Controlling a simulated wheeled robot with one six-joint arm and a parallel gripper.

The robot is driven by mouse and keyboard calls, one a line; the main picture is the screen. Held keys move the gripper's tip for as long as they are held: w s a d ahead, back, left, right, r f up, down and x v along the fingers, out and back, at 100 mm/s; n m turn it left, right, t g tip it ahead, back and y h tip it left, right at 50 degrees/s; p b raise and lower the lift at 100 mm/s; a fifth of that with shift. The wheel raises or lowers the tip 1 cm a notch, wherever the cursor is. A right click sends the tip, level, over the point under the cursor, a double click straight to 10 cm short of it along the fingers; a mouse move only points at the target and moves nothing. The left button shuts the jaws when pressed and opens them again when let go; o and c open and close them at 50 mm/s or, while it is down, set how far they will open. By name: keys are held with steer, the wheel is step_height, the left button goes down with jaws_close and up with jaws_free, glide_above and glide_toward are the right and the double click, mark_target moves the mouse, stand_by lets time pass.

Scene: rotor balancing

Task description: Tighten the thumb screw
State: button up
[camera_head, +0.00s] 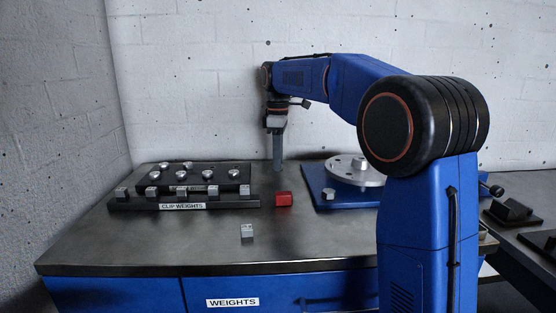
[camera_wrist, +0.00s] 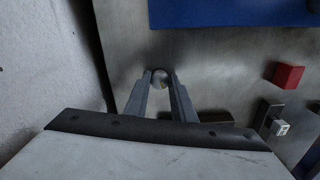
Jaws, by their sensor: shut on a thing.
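My gripper (camera_head: 278,165) points down over the back of the bench, left of the blue base plate (camera_head: 316,186). The blue plate carries a silver rotor disc (camera_head: 372,178) with a hub. A small grey piece (camera_head: 328,193) sits at the plate's front left corner. No thumb screw can be clearly identified.
A dark rack labelled clip weights (camera_head: 130,205) holds several grey blocks; a second rack (camera_head: 215,185) behind holds several round silver weights. A red block (camera_head: 284,199) and a lone grey clip weight (camera_head: 247,232) stand on the bench. The bench front (camera_head: 150,255) is mostly clear. A wall is close behind.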

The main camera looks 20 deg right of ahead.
steer(key=m, duration=1.3)
steer(key=shift+m, duration=0.3)
steer(key=m, duration=0.4)
steer(key=shift+a+m, duration=0.1)
steer(key=shift+m, duration=2.2)
steer(key=o, duration=1.1)
steer(key=shift+c, duration=0.2)
